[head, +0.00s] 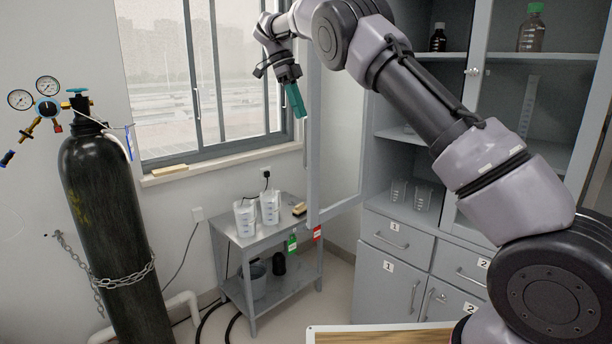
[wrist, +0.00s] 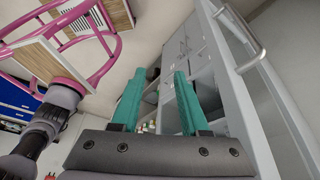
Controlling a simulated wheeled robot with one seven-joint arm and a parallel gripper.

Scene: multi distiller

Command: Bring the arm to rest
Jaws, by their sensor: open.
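My arm (head: 425,100) reaches up from the lower right of the head view and bends over at the top. My gripper (head: 297,112) hangs high in the air in front of the window, beside the open cabinet door (head: 313,150), with its teal fingers pointing down. In the wrist view the two teal fingers of my gripper (wrist: 160,75) stand apart with nothing between them. The far finger is partly hidden in the head view.
The cabinet (head: 395,250) with glassware stands behind my arm. A grey cart (head: 240,238) holding two beakers is below. A black gas cylinder (head: 108,215) stands at left. A wooden surface (head: 385,337) shows at the bottom. The wrist view shows pink metal tubing (wrist: 95,45).

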